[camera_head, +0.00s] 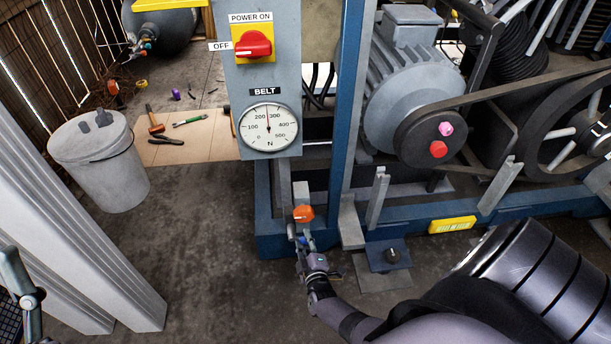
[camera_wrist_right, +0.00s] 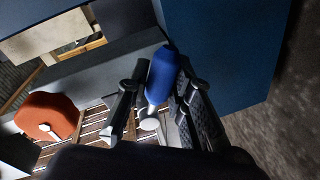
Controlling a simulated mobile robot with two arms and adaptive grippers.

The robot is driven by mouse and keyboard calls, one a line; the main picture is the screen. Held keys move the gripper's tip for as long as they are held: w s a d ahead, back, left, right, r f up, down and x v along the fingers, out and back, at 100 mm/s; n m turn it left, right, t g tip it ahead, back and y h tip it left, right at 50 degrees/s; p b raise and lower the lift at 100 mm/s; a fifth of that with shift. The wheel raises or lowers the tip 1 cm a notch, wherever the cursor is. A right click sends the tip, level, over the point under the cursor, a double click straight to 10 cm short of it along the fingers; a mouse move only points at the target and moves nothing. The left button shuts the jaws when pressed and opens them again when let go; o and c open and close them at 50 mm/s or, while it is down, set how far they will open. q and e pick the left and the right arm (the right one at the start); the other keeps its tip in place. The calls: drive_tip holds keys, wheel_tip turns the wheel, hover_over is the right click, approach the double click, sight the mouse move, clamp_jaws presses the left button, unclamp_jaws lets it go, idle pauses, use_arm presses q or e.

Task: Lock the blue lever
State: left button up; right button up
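The blue lever (camera_wrist_right: 162,75) lies between the two fingers of my right gripper (camera_wrist_right: 160,85) in the right wrist view. The fingers are close beside it, but I cannot tell whether both press on it. In the head view my right gripper (camera_head: 300,243) is low at the machine's blue base frame, just below an orange knob (camera_head: 303,213). A small blue bit of the lever (camera_head: 291,231) shows there, mostly hidden by the fingers. The orange knob (camera_wrist_right: 48,116) is left of the fingers in the wrist view. A grey jointed part at the head view's lower left may be my left gripper (camera_head: 22,285).
The blue frame (camera_head: 490,215) carries a motor (camera_head: 400,85) and belt. Above the gripper is a grey panel with a red switch (camera_head: 253,44) and a belt gauge (camera_head: 268,127). Floor left of the gripper is clear.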

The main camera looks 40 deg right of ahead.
drive_tip(key=o, duration=0.4)
drive_tip(key=shift+s, duration=0.15)
drive_tip(key=v, duration=1.1)
drive_tip(key=shift+s+a+r, duration=0.1)
drive_tip(key=shift+s+a, duration=0.1)
drive_tip(key=shift+s, duration=0.15)
